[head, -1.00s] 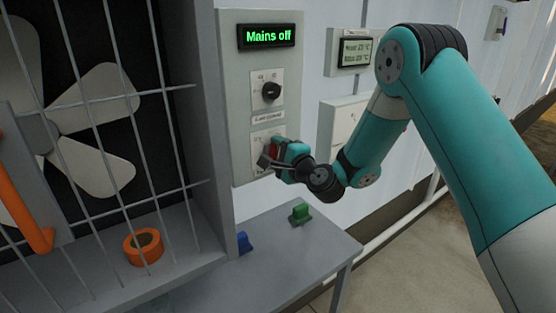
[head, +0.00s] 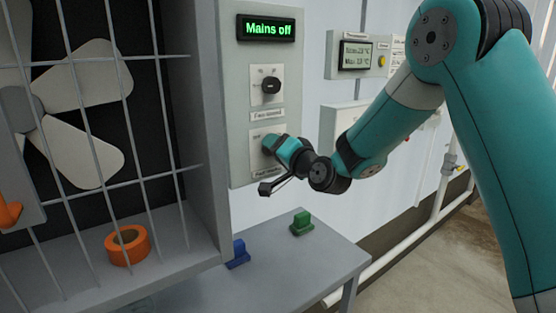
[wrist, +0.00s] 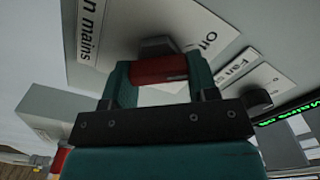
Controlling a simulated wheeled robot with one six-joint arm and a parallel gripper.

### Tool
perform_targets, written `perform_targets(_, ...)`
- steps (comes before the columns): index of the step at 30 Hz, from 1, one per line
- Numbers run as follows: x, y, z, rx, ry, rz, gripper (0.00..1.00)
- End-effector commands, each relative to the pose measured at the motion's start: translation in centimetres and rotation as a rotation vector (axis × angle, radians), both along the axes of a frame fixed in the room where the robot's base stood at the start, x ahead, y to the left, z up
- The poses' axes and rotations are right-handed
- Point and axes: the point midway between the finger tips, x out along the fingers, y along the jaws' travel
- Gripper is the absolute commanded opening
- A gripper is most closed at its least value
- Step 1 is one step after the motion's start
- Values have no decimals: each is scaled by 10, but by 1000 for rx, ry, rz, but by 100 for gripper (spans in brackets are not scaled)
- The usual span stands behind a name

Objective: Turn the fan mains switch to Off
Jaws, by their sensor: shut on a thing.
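The fan mains switch is on the lower plate (head: 257,163) of the grey control panel, with its "Fan mains" label below it. My gripper (head: 268,144) is at this plate and covers the switch in the head view. In the wrist view its teal fingers (wrist: 160,72) are shut on the red switch handle (wrist: 158,67), which lies across between them. The switch's dark base (wrist: 155,46) shows behind it, with an "Off" mark (wrist: 197,40) nearby. The panel's display (head: 266,28) reads "Mains off" in green.
A black knob (head: 270,86) sits on the plate above. A caged fan (head: 80,110) stands at left, with an orange ring (head: 127,246) on its ledge. Blue (head: 237,255) and green (head: 302,223) pieces lie on the grey bench (head: 270,268). A climate display box (head: 357,54) hangs at right.

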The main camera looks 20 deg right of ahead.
Motion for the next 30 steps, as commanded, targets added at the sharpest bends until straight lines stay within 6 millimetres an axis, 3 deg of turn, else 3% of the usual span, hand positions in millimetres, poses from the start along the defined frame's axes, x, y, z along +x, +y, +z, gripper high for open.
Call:
perform_targets(9, -1, 4, -2, -109, -31, 8, 30)
perform_targets(25, -1, 3, -3, -133, -34, 7, 30)
perform_targets(26, -1, 3, -3, -133, -34, 7, 56)
perform_targets(29, -1, 3, -2, -133, -35, 6, 79)
perform_targets(30, -1, 2, -2, -132, -36, 5, 79)
